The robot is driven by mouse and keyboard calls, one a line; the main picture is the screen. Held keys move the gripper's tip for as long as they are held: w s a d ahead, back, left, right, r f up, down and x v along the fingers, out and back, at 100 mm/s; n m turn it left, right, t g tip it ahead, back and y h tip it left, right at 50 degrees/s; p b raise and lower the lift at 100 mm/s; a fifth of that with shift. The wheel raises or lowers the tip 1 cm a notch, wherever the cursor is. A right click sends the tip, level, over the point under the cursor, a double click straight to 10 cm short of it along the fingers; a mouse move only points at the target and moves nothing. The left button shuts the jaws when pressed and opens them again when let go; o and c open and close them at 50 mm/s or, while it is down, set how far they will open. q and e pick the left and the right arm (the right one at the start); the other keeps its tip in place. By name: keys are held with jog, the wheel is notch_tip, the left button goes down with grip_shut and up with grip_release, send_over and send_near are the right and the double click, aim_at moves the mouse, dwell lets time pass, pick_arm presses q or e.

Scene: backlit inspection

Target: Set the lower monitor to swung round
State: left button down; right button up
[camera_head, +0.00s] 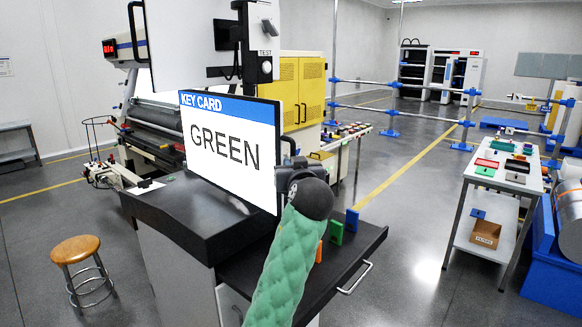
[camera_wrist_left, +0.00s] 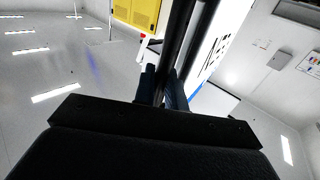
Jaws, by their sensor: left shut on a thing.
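The lower monitor (camera_head: 228,148) shows a white screen with a blue "KEY CARD" band and the word GREEN. It stands above the black desk top, its face turned toward the left front. My left gripper (camera_head: 287,158) is at its right edge, mostly hidden behind my dark wrist and green-sleeved arm. My right gripper is in neither view.
An upper monitor (camera_head: 185,40) hangs above, beside a dark post (camera_head: 259,40). The black desk (camera_head: 185,215) lies below, with a green block (camera_head: 336,232), blue block (camera_head: 352,220) and orange block (camera_head: 319,251) on its right part. A stool (camera_head: 75,250) stands at left.

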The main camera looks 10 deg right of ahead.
pick_arm(q)
jog(key=c, duration=1.5)
grip_release()
jog(key=shift+c, duration=0.2)
